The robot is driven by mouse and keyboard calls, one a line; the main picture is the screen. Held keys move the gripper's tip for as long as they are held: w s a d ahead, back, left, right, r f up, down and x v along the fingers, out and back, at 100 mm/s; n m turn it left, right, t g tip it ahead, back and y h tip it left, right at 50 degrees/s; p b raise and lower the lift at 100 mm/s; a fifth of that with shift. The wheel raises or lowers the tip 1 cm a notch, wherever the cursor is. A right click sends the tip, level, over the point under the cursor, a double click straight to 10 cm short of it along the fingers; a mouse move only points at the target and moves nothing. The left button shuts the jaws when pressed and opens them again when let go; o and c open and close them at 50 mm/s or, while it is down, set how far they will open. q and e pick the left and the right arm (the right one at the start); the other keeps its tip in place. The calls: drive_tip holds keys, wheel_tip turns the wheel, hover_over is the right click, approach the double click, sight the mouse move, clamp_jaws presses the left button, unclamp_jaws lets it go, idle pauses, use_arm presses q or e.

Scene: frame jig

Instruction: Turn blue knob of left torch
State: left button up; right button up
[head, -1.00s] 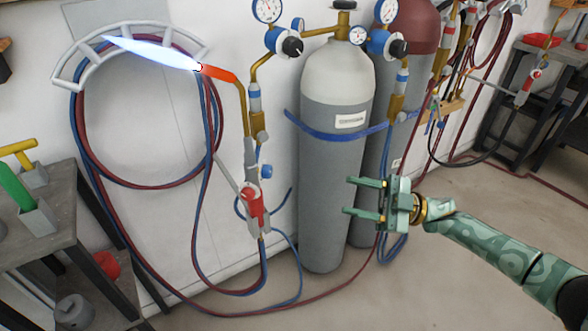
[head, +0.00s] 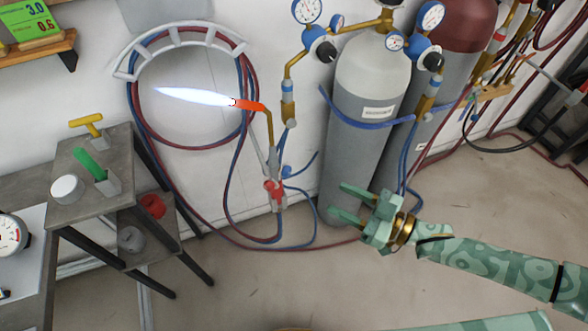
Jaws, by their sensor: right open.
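The left torch (head: 269,125) stands upright by the white wall, with an orange-red tip and a pale blue flame (head: 195,97) pointing left. Its small blue knob (head: 286,171) sits on the right side of the lower body, above a red part (head: 274,190). My right gripper (head: 338,200) is open and empty. Its fingers point left, in front of the grey cylinder's lower part, to the right of the knob and slightly lower in the picture, apart from it. My left gripper is out of view.
Grey gas cylinders (head: 352,150) with gauges stand right of the torch. Red and blue hoses (head: 141,110) hang in a coil on a white wall rack and trail on the floor. A grey workbench (head: 115,205) stands at left. The floor in front is clear.

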sight(286, 171)
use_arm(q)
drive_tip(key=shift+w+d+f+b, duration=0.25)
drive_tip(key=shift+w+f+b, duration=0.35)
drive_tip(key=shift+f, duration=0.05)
use_arm(e)
drive_tip(key=x, duration=1.3)
drive_tip(key=shift+w, duration=0.2)
